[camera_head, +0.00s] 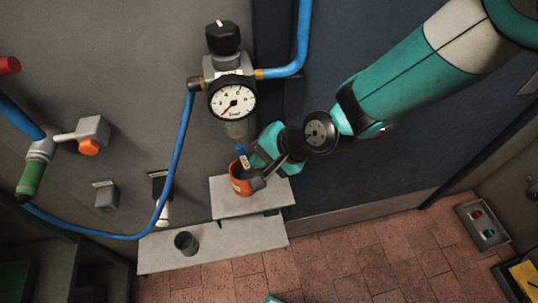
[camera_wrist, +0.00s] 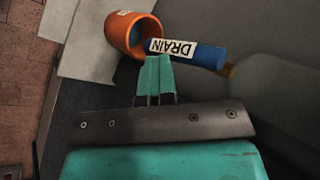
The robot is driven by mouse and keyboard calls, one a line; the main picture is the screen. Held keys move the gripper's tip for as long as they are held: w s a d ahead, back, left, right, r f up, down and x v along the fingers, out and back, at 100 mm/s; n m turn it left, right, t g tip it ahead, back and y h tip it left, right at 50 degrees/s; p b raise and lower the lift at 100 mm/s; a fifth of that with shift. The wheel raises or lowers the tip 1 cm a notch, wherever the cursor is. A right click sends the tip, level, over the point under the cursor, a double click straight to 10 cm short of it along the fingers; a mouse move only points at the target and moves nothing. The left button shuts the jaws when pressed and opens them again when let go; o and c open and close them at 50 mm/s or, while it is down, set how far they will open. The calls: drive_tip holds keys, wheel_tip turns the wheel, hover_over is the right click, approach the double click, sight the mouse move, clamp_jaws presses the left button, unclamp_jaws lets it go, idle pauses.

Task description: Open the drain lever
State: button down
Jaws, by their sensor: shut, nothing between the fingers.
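The drain lever (camera_wrist: 195,53) is a blue bar with a white DRAIN label in the wrist view. In the head view it is a small blue piece (camera_head: 241,150) below the gauge and filter bowl, partly hidden by my gripper. My gripper (camera_wrist: 154,62) is shut and empty, its teal fingertips right at the labelled side of the lever. I cannot tell whether they touch it. In the head view my gripper (camera_head: 258,160) is just right of the lever. An orange cup (camera_head: 238,184) stands below the lever and also shows in the wrist view (camera_wrist: 122,40).
The regulator with its pressure gauge (camera_head: 232,102) and black knob (camera_head: 222,38) is above the lever. Blue hoses (camera_head: 176,150) run on both sides. A grey shelf (camera_head: 225,208) bears the cup, and a lower shelf (camera_head: 218,246) bears a dark cup (camera_head: 186,243).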

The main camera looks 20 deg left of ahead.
drive_tip(key=d+f+b+v, duration=0.1)
drive_tip(key=d+f+v, duration=0.1)
drive_tip(key=v, duration=1.1)
drive_tip(key=shift+d, duration=0.25)
